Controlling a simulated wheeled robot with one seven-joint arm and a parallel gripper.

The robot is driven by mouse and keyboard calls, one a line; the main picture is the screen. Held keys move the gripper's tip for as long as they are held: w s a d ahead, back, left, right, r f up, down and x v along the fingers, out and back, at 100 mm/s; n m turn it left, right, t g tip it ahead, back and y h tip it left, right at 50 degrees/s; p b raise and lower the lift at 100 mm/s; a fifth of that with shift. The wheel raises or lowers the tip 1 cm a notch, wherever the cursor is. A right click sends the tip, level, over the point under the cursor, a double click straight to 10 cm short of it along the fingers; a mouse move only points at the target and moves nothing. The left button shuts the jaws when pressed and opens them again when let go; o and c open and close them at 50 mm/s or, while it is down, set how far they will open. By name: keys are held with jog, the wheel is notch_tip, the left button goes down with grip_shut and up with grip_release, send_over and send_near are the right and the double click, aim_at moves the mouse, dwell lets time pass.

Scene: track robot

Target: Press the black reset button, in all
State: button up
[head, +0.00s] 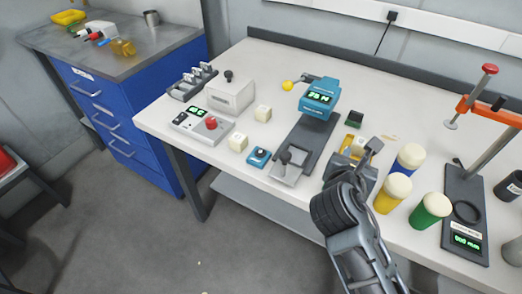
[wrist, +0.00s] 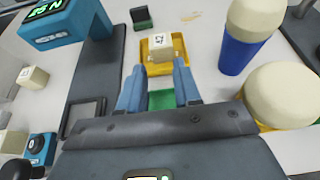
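A light control box (head: 201,122) with a small green display stands near the left end of the bench in the head view. It carries a red button (head: 211,123) and a black button (head: 180,118); labels are too small to read, so I cannot tell whether the black one is marked reset. In the head view my gripper is far right of the control box, partly hidden by my wrist.
A blue press-like device (head: 320,98) on a dark base and a small blue box with a black knob (head: 258,157) stand between my gripper and the control box. Loose cream blocks (head: 238,142) lie nearby. Capped yellow (head: 388,200), green and blue containers stand close on the right.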

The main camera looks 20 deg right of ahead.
grip_shut()
dwell(1.3)
